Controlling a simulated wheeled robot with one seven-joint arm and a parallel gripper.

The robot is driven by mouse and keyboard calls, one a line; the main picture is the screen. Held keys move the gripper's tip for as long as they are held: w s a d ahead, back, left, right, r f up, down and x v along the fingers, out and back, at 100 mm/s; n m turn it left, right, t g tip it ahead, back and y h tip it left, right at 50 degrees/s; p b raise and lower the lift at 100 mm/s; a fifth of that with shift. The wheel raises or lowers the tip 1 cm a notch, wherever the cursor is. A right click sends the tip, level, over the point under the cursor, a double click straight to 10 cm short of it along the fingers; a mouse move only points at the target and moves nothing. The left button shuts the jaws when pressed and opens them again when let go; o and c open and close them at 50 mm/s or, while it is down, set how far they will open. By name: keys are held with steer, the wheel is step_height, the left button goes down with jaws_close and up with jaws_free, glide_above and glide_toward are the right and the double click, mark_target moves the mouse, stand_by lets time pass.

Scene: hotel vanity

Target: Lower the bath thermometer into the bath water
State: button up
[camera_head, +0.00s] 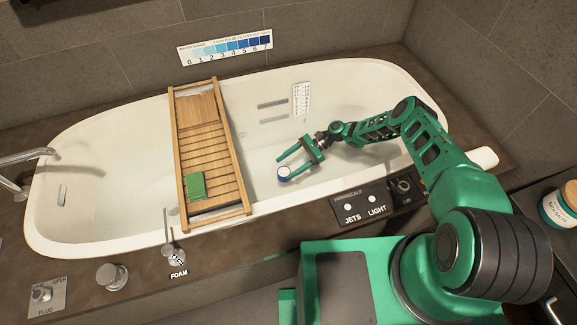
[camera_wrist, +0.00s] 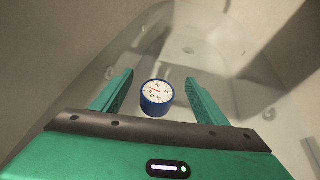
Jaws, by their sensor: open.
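The bath thermometer (camera_head: 284,174) is a small round blue body with a white dial face. It is over the inside of the white bathtub (camera_head: 90,150). In the wrist view the thermometer (camera_wrist: 157,98) shows dial up between my two fingers, with a visible gap on both sides. My gripper (camera_head: 283,168) is open, reaching into the tub from the right, its fingertips around or just above the thermometer. The bath water (camera_head: 262,135) looks clear and pale; I cannot tell exactly where its surface meets the thermometer.
A wooden bath tray (camera_head: 210,150) with a green block (camera_head: 196,186) spans the tub left of my gripper. A control panel (camera_head: 375,200) sits on the near rim. A colour scale sign (camera_head: 226,47) is on the wall. A jar (camera_head: 560,205) stands far right.

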steer(key=v, duration=1)
steer(key=shift+w+d, duration=0.25)
steer(key=shift+d, duration=0.1)
steer(key=shift+r, duration=0.2)
